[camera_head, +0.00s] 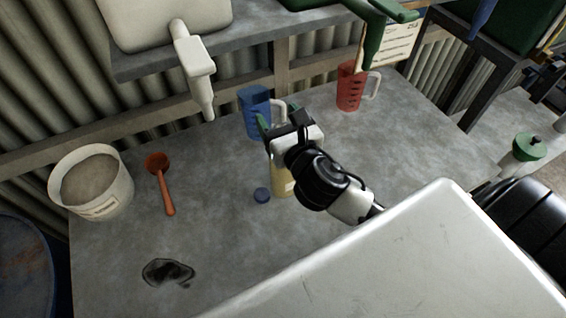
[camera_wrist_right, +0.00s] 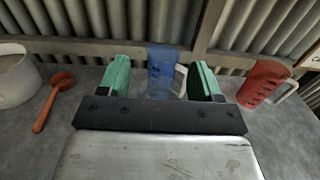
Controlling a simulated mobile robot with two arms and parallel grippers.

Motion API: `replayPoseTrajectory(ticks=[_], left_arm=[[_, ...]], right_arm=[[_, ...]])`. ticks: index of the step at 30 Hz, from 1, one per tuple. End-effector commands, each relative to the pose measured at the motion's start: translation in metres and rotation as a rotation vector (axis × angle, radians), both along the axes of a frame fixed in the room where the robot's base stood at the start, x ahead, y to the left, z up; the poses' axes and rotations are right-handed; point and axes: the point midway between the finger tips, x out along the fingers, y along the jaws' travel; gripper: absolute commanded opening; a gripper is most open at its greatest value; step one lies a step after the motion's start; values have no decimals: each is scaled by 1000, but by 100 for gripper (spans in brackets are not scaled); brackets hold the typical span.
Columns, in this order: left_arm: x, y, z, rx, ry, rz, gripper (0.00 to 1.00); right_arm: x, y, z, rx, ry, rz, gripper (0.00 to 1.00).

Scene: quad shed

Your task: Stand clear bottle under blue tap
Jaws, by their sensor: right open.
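A blue tap (camera_head: 481,14) shows at the top right edge of the head view, only partly in frame. A pale yellowish bottle (camera_head: 283,183) stands on the bench, mostly hidden behind my right gripper; I cannot tell if it is the clear bottle. My right gripper (camera_head: 280,121) is over the bench beside and above this bottle. It is open, and its green fingers show in the right wrist view (camera_wrist_right: 160,80) with nothing seen held between them. The bottle is not visible in that view. My left gripper is not in view.
A blue jug (camera_head: 254,112) stands beyond the gripper, a red jug (camera_head: 349,87) further right. White (camera_head: 196,68) and green (camera_head: 372,40) taps hang above. A green-lidded container (camera_head: 526,150) stands right.

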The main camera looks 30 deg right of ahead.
Motion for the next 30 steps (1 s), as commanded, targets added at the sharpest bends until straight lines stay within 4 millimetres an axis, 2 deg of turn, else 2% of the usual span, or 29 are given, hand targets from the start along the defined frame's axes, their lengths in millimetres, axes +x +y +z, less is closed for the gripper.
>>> replayPoseTrajectory(ticks=[3, 15, 30], left_arm=[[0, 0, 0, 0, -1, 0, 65], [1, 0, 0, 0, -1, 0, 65], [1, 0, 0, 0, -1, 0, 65]], right_arm=[[0, 0, 0, 0, 0, 0, 63], [-1, 0, 0, 0, 0, 0, 2], [0, 0, 4, 0, -4, 0, 0]])
